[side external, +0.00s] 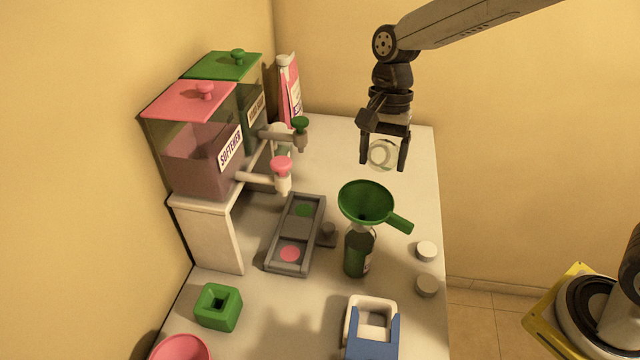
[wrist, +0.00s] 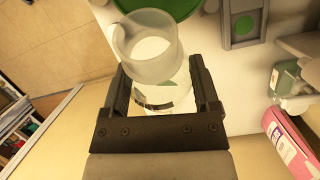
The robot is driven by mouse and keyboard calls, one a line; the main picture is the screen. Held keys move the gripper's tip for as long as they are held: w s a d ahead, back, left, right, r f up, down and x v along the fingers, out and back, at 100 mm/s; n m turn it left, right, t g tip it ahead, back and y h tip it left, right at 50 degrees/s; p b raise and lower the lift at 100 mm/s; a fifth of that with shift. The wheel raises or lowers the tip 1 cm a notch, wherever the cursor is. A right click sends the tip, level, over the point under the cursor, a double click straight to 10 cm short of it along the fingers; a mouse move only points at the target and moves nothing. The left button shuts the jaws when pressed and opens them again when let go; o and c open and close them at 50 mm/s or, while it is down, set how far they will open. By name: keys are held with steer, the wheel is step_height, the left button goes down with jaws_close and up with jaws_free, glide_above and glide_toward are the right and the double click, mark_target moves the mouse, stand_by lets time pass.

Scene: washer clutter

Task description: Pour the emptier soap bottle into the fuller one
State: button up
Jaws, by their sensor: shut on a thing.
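My gripper (side external: 384,163) is shut on a clear, pale bottle (side external: 382,154), held in the air above the back right of the counter. In the side view its round end faces the camera, so it looks tipped over. In the wrist view the clear bottle (wrist: 148,45) lies between the fingers (wrist: 160,80), with part of a label showing; its liquid level cannot be told. A green bottle (side external: 357,256) stands upright on the counter with a green funnel (side external: 366,203) on top. The funnel also shows in the wrist view (wrist: 165,8), beyond the held bottle. They are apart.
Softener (side external: 190,150) and green (side external: 245,90) dispensers with taps stand left, before a pink pack (side external: 290,92). A grey tray (side external: 295,238), green block (side external: 218,307) and blue-white holder (side external: 370,330) sit around.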

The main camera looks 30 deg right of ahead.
steer(key=shift+r+g+y, duration=0.3)
steer(key=shift+y, duration=0.3)
steer(key=shift+a+f+g+y, duration=0.1)
steer(key=shift+f+g+y, duration=0.35)
steer(key=shift+y, duration=0.25)
steer(key=y, duration=0.1)
steer(key=d+g+y, duration=0.1)
steer(key=g+y, duration=0.1)
steer(key=shift+w+d+r, duration=0.2)
steer(key=shift+w+r, duration=0.1)
steer(key=shift+w, duration=0.1)
steer(key=shift+w+d+f+g+y, duration=0.1)
steer(key=shift+w+d+g+y, duration=0.15)
steer(key=shift+g+y, duration=0.4)
steer(key=shift+w+d+f+g+y, duration=0.15)
steer(key=shift+d+g+y, duration=0.25)
steer(key=shift+y, duration=0.45)
steer(key=shift+r, duration=0.2)
steer(key=shift+r, duration=2.4)
steer(key=shift+f+y, duration=0.15)
steer(key=shift+y, duration=0.15)
